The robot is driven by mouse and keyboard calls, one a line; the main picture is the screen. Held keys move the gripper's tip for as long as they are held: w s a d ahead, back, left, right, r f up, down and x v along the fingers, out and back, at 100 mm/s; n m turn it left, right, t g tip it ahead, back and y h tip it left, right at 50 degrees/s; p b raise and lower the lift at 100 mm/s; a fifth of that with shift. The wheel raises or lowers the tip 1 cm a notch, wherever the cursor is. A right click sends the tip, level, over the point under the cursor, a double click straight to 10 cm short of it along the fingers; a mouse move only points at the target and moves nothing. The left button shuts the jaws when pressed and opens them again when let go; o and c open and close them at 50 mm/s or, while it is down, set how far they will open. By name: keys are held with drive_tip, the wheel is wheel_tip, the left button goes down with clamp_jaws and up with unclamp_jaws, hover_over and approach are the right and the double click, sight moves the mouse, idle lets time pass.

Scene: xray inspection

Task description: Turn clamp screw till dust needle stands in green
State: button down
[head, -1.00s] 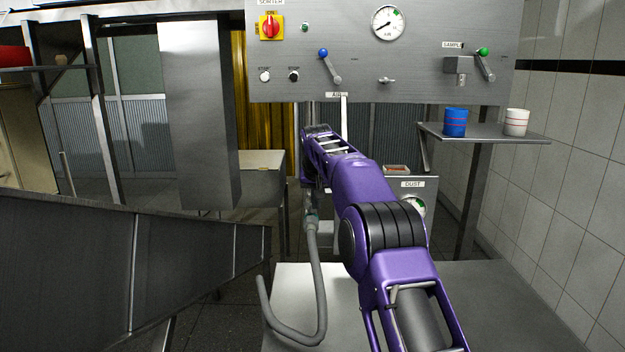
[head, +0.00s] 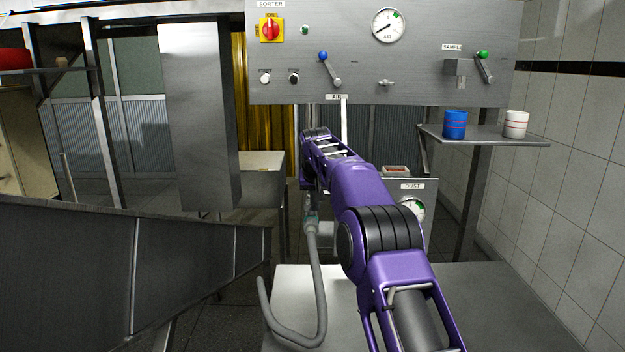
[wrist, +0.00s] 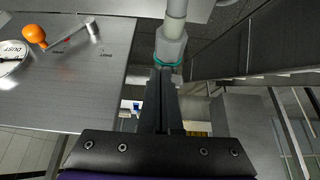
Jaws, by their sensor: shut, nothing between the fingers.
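The dust gauge (head: 413,207) sits on a grey panel under a DUST label in the head view, partly hidden by my arm. Some green shows on its face, but where its needle stands is too small to tell. Its edge also shows at the left of the wrist view (wrist: 10,56). I cannot clearly make out a clamp screw. A lever with an orange knob (wrist: 35,34) is on the panel beside the gauge. My gripper (wrist: 167,80) is shut and empty, its fingers close to a grey hose fitting (wrist: 171,48) with a teal ring. Contact is unclear.
The grey hose (head: 320,290) hangs and curls beside my arm. A control panel (head: 420,75) with levers and a gauge is above. Blue (head: 454,125) and white (head: 515,124) cups stand on a shelf (head: 485,137) at right. A metal chute (head: 80,270) fills the lower left.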

drive_tip(key=shift+s+a, duration=0.1)
drive_tip(key=shift+a, duration=0.2)
drive_tip(key=shift+a, duration=0.5)
drive_tip(key=shift+a, duration=0.45)
drive_tip(key=shift+s+a+f+b, duration=0.1)
drive_tip(key=shift+b, duration=0.35)
drive_tip(key=shift+s, duration=0.2)
